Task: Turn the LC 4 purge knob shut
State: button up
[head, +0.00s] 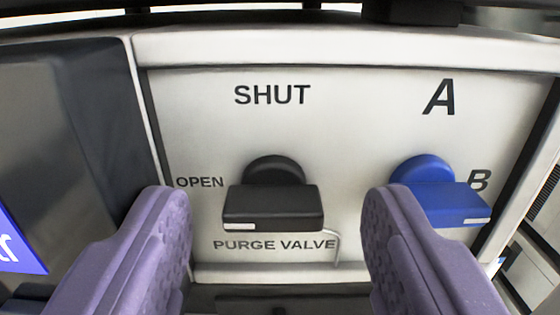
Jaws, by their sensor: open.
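The black purge knob (272,207) is on a pale panel above the words PURGE VALVE. Its bar handle lies level, and a white mark on its left end is on the side of the word OPEN. The word SHUT is printed above the knob. My gripper (276,208) is open, with one purple finger to the left of the knob and one to the right. Gaps show between the fingers and the knob. How far the fingertips are from the panel is hard to tell. No LC 4 label shows.
A blue knob (435,190) with letters A and B is just right of the black one, partly hidden by my right finger. A thin pale tube (337,247) bends below the black knob. A dark glossy panel (60,130) is at the left.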

jog(key=shift+w+a, duration=0.1)
jog(key=shift+w, duration=0.3)
jog(key=c, duration=1)
jog(key=shift+c, duration=0.2)
